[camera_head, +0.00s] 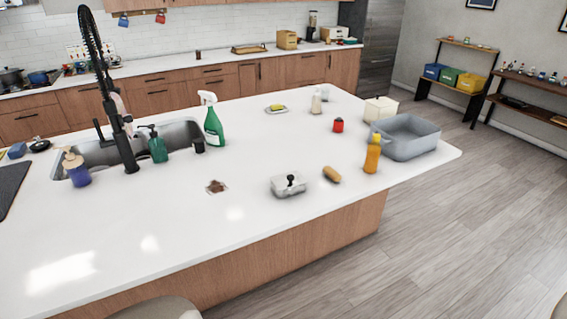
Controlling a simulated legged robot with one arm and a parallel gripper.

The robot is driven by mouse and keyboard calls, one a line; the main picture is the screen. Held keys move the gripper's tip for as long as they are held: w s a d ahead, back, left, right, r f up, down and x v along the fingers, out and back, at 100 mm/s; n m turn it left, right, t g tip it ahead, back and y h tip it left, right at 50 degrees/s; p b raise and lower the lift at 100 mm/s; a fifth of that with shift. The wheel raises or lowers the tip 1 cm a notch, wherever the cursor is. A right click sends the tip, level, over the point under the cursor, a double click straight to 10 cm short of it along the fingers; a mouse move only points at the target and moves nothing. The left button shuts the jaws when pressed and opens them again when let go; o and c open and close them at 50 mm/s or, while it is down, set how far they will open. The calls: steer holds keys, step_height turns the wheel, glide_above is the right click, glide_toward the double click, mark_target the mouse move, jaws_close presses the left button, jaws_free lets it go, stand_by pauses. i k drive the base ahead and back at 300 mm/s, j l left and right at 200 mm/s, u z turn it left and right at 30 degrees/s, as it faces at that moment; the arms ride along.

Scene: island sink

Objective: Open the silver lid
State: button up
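A small silver lid (284,185) with a black knob on top sits on a low, light rectangular dish (291,191) on the white island counter, near its front edge. The lid looks closed, lying flat on the dish. My gripper is not in view, so its state and its distance from the lid are hidden.
The island counter (130,222) is clear in front and left of the dish. A brown brush-like item (332,174), an orange bottle (372,153) and a grey basin (408,135) stand to its right. A green spray bottle (213,128) and black faucet (124,140) are further left.

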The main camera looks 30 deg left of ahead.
mark_target(285, 182)
steer(key=i+j+u, duration=0.15)
steer(key=u, duration=0.25)
steer(key=i+u, duration=0.35)
steer(key=i+j+u, duration=0.1)
steer(key=u, duration=0.3)
steer(key=i+u, duration=0.35)
steer(key=i, duration=0.2)
